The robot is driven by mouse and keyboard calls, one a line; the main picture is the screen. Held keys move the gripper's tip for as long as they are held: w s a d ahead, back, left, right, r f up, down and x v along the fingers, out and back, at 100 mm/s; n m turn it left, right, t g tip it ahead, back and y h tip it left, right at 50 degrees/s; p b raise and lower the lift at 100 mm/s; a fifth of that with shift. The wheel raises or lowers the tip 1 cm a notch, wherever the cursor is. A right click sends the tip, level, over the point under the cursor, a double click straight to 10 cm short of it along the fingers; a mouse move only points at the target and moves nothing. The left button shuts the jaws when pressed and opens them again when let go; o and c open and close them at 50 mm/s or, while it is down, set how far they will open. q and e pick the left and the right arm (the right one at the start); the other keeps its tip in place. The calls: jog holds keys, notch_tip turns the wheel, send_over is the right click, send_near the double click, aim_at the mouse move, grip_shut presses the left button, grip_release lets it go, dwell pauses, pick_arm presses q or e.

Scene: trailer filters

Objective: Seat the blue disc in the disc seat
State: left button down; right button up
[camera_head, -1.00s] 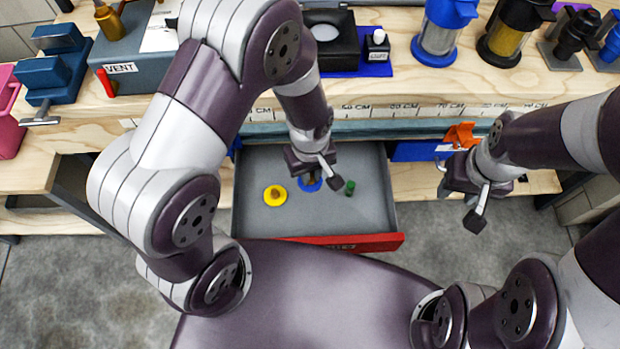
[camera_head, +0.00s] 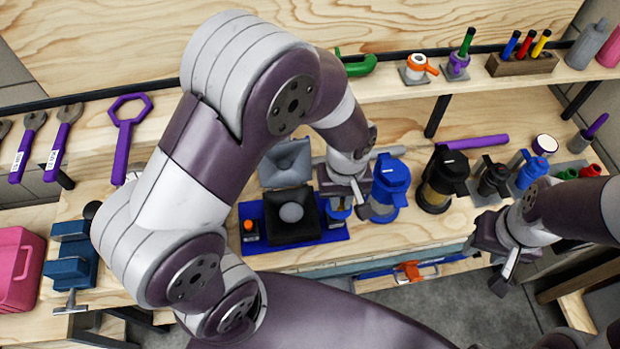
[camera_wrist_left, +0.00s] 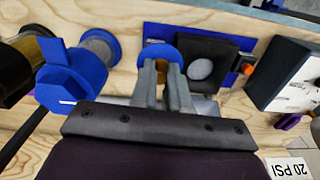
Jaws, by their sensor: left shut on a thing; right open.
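My left gripper (camera_head: 346,190) is shut on the blue disc (camera_wrist_left: 158,51), clear in the left wrist view between the fingers (camera_wrist_left: 165,88), with a brownish-yellow piece at its middle. In the head view the disc is partly hidden by the gripper. A black block (camera_head: 284,226) with a round pale grey face (camera_head: 291,212), apparently the disc seat, stands just left of the gripper; in the wrist view the block (camera_wrist_left: 196,49) is right of the disc. The disc is apart from it. My right gripper (camera_head: 500,255) is open and empty beyond the bench's front edge.
The black block stands on a blue mat (camera_head: 330,236) with an orange-topped button block (camera_head: 249,228) at left and a raised grey lid (camera_head: 287,165) behind. A blue canister (camera_head: 388,190) and a black-and-yellow one (camera_head: 440,182) stand close right. A blue vise-like fixture (camera_head: 70,258) is at left.

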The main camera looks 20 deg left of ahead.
pick_arm(q)
jog(key=shift+a+f, duration=0.3)
jog(key=shift+a, duration=0.1)
jog(key=a+f+p, duration=0.1)
jog(key=a+f, duration=0.2)
jog(key=a, duration=0.2)
send_over(292, 213)
notch_tip(292, 213, down, 3)
jog(key=shift+d+f+p, duration=0.1)
jog(key=shift+d+p, duration=0.05)
jog(key=shift+p, duration=0.2)
jog(key=shift+a+f, duration=0.15)
jog(key=shift+a, duration=0.1)
notch_tip(292, 213, down, 4)
jog(key=shift+r, duration=0.1)
jog(key=shift+s+f, duration=0.1)
jog(key=shift+f, duration=0.15)
jog(key=c, duration=1.3)
grip_release()
jog(key=shift+o, duration=1)
pick_arm(e)
jog(key=shift+s+r, duration=0.2)
jog(key=shift+r, duration=0.7)
